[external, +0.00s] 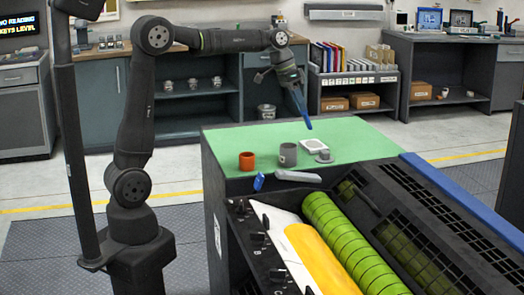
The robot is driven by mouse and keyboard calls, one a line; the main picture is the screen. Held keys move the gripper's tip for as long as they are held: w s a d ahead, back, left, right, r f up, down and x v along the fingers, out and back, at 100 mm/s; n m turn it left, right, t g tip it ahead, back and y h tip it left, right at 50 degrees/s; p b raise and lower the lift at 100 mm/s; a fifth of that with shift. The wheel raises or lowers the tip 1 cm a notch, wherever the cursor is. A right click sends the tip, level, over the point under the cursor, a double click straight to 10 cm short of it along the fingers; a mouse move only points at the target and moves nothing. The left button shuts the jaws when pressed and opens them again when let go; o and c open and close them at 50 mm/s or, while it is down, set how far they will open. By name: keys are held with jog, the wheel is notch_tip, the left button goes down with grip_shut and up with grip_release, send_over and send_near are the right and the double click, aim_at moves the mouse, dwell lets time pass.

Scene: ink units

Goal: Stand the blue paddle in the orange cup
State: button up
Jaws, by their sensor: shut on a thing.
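The orange cup (246,161) stands upright on the green top at its left side. The blue paddle (302,109) hangs tilted below my gripper (292,84), its lower end pointing down and to the right. My gripper is shut on the paddle's upper end and holds it above the green top, to the right of the orange cup and well apart from it. The inside of the cup is too small to make out.
A grey cup (288,154) stands right of the orange cup. A white square dish (314,146) and a small grey lidded piece (324,156) sit further right. A grey handled tool (298,176) and a small blue item (259,182) lie at the front edge. The green top (225,141) is clear behind.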

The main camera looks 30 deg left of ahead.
jog(key=s+a+r+y, duration=0.1)
jog(key=s+a+y, duration=0.1)
jog(key=s+a, duration=0.5)
jog(key=s+a+y, duration=0.1)
jog(key=s+a, duration=0.2)
jog(key=s, duration=0.8)
notch_tip(320, 180, down, 7)
jog(key=shift+d+f+g, duration=0.15)
jog(key=shift+g, duration=0.15)
jog(key=o, duration=1.1)
jog(key=shift+c, duration=0.2)
notch_tip(320, 180, up, 17)
jog(key=a, duration=0.2)
jog(key=shift+s+r, duration=0.2)
jog(key=shift+s, duration=0.05)
jog(key=shift+f, duration=0.1)
